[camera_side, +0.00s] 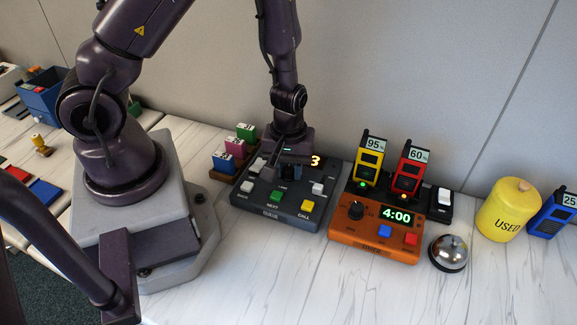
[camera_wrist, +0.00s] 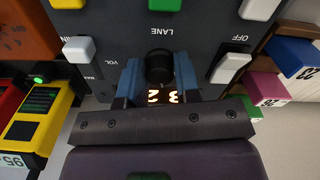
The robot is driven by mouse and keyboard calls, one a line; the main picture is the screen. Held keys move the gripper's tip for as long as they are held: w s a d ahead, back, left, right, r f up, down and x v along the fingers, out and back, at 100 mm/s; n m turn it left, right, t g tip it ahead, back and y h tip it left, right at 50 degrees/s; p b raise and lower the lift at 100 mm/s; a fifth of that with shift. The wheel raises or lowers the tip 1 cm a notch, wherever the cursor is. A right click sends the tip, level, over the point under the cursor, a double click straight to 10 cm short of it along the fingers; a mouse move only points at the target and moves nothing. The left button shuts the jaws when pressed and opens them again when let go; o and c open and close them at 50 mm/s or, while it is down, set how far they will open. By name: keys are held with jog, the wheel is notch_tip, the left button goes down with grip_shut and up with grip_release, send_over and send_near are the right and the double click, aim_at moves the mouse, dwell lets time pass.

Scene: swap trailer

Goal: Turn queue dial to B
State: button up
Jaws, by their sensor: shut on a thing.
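The dark grey queue console (camera_side: 268,212) stands on the table, with a switch, green and yellow buttons and a lit display (camera_side: 316,160), where a 3 shows beside my arm. In the wrist view its round black dial (camera_wrist: 159,66) sits near the word LANE, which appears upside down. My gripper (camera_side: 283,172) points down over the console. In the wrist view its blue fingers (camera_wrist: 158,78) are on both sides of the dial, shut on it. My gripper partly covers the lit digits (camera_wrist: 162,96). I cannot read which letter the dial points to.
An orange timer (camera_side: 374,238) reading 4:00 stands right of the console, with a silver bell (camera_side: 448,253) beside it. Yellow (camera_side: 371,160) and red (camera_side: 411,170) handsets stand behind it. A yellow USED canister (camera_side: 507,210) is farther right. Numbered tags (camera_side: 229,162) stand left of the console.

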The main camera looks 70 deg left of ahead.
aim_at(289, 168)
jog(key=shift+m, duration=1.2)
jog(key=o, duration=0.9)
jog(key=shift+r, duration=0.1)
notch_tip(289, 168, up, 13)
jog(key=shift+f, duration=0.1)
